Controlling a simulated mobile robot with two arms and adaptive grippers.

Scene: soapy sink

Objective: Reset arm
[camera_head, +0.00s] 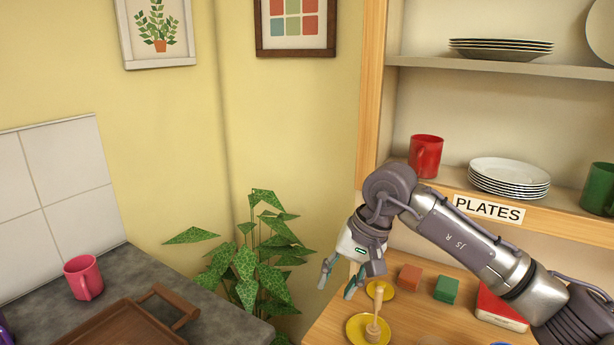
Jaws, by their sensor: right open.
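My right arm comes in from the lower right and reaches over the wooden counter (330,328). My right gripper (338,284) is open and empty, fingers pointing down to the left, above the counter's left edge. In the picture, its fingers are left of a wooden stacking stand with a yellow base (360,330), and they appear apart from it. My left gripper does not show.
An orange block (410,277), a green block (446,289) and a red box (498,308) lie on the counter. A shelf above holds a red mug (425,156) and plates (509,176). A plant (262,262) stands left of the gripper. A pink mug (83,277) and brown tray (125,325) sit on the grey worktop.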

